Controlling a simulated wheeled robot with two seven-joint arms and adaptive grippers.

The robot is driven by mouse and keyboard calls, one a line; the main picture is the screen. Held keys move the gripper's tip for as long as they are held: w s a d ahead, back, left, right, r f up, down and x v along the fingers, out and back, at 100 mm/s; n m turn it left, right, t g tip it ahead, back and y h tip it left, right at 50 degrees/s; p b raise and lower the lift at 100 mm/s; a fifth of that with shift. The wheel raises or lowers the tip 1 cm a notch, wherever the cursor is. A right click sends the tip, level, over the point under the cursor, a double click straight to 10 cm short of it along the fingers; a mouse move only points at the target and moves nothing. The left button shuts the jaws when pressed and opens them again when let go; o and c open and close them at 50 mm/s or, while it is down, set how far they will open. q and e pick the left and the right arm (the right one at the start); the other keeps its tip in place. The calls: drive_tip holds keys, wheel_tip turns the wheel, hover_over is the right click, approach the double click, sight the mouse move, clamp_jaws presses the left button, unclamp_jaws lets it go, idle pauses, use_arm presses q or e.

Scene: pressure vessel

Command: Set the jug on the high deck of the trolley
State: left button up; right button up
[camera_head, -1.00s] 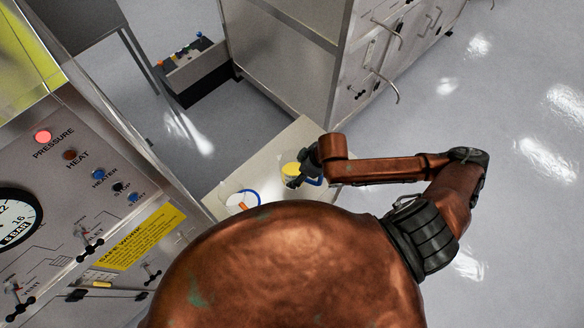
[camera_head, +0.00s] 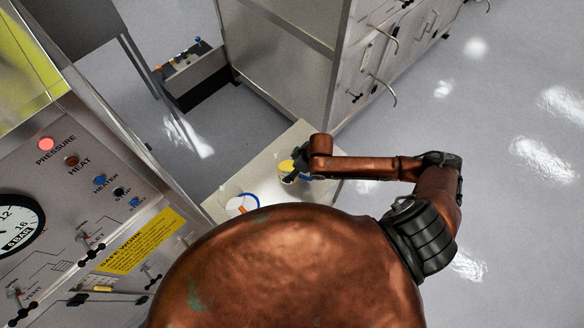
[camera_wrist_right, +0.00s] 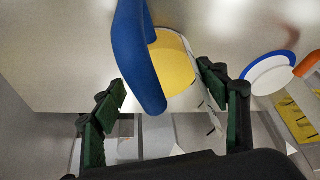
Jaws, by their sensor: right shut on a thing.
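The jug (camera_head: 286,167), with a yellow part, shows at the end of my right arm. In the right wrist view its blue handle (camera_wrist_right: 138,55) and yellow part (camera_wrist_right: 172,68) lie between the fingers. My right gripper (camera_head: 297,167) is shut on it; its dark green fingers (camera_wrist_right: 165,95) stand on either side. Beneath is a pale flat top (camera_head: 262,165), possibly the trolley's deck. I cannot tell whether the jug touches it. My left gripper is not in view.
A white container with a blue ring (camera_head: 240,203) and an orange part stands left of the jug. A control panel (camera_head: 75,215) is at left, and a metal cabinet (camera_head: 290,70) stands behind. Clear floor (camera_head: 510,220) lies at right.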

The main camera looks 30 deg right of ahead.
drive_tip(key=o, duration=1.3)
drive_tip(key=shift+f, duration=0.1)
drive_tip(key=shift+c, duration=0.2)
drive_tip(key=v, duration=1.2)
